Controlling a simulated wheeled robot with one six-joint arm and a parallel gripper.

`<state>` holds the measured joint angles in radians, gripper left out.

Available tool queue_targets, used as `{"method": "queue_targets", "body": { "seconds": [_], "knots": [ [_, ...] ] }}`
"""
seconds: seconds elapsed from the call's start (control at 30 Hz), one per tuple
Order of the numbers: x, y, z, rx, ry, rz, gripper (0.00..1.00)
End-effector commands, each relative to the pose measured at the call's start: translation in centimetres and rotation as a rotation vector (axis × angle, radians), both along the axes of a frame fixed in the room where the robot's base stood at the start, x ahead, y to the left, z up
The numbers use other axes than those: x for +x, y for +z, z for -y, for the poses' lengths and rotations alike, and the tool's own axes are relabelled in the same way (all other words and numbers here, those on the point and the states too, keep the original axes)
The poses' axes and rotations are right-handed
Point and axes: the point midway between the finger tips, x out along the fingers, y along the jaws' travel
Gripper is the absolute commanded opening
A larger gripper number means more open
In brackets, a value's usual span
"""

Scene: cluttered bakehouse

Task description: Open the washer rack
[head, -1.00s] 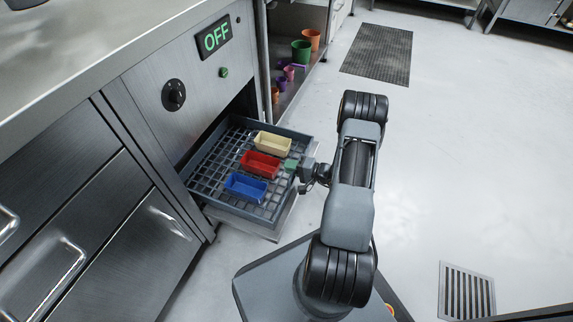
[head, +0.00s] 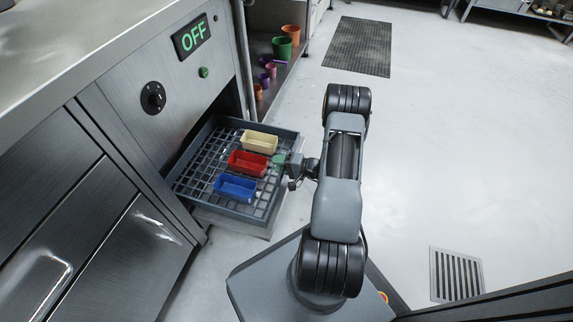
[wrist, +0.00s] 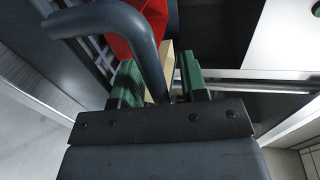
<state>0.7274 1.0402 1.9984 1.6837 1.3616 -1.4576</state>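The washer rack (head: 204,153) is a grey grid tray. It stands out from the washer's opening, with its inner end still inside. It holds a cream tin (head: 259,142), a red tin (head: 248,163) and a blue tin (head: 235,187). My gripper (head: 279,161), with green fingers, is at the rack's outer edge. In the wrist view the bent grey handle bar (wrist: 143,40) runs down between the fingers (wrist: 161,84). A gap shows between the bar and the right finger, so the fingers look open around it. The bar's lower end is hidden.
The washer front (head: 150,110) carries a black knob (head: 153,97), a green button (head: 204,72) and a sign (head: 193,36) reading OFF. Steel drawers (head: 50,215) stand at left. Coloured pots (head: 283,46) sit on a low shelf. The floor at right is clear around a drain (head: 456,275).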

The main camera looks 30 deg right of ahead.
Motion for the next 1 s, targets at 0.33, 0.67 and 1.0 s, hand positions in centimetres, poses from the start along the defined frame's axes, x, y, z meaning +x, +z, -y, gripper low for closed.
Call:
{"method": "queue_targets", "body": {
  "seconds": [0.33, 0.67, 1.0],
  "knots": [
    [-4.2, 1.4, 3.7, 0.001, -0.006, -0.001, 0.4],
    [-8.5, 2.4, 7.4, 0.001, -0.003, 0.0, 0.4],
    [-10.1, 2.7, 8.7, 0.0, 0.0, 0.0, 0.4]
  ]
}}
